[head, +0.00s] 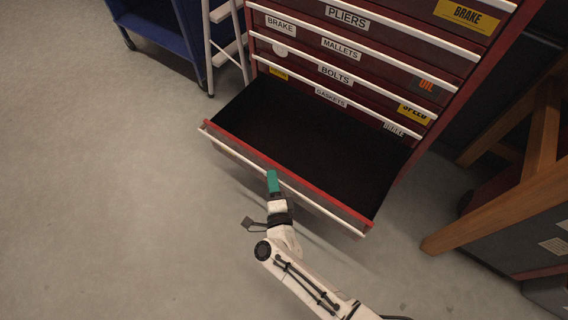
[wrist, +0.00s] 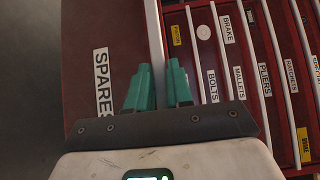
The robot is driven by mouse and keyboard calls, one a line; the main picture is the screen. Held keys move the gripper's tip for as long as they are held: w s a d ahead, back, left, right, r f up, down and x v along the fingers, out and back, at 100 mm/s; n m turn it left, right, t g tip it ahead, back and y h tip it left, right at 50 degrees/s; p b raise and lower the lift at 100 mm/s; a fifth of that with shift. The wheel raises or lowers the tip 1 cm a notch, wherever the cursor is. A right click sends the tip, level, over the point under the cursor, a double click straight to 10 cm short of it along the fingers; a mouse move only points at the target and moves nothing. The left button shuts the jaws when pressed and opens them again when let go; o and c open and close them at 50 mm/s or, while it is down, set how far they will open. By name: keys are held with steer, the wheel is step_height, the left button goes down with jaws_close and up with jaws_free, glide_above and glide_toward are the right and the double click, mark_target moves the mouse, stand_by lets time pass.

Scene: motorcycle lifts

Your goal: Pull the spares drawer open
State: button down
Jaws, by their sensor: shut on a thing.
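The spares drawer (head: 310,140) is the lowest drawer of a red cabinet. It stands far out, with its dark, empty inside showing. Its long pale handle (head: 232,152) runs along the front edge. My gripper (head: 273,180) has green fingers and is shut on this handle near its middle. In the wrist view the fingers (wrist: 159,80) lie on both sides of the handle strip (wrist: 153,32). The white SPARES label (wrist: 103,82) shows on the drawer front beside them. The exact contact is partly hidden by the fingers.
Shut drawers marked PLIERS, MALLETS, BOLTS and GASKETS (head: 331,97) are above. A blue wheeled cart (head: 160,25) and a pale ladder-like frame (head: 222,50) stand at upper left. A wooden bench (head: 500,210) stands at right. Grey floor (head: 110,200) is clear on the left.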

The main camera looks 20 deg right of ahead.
steer(key=shift+s+a+f, duration=0.1)
steer(key=shift+s+a, duration=0.8)
steer(key=shift+a, duration=0.25)
steer(key=c, duration=1.1)
jaws_free()
steer(key=shift+w, duration=0.1)
steer(key=s+a+p, duration=0.1)
steer(key=s+p, duration=0.1)
steer(key=s, duration=0.8)
steer(key=shift+s+a, duration=0.35)
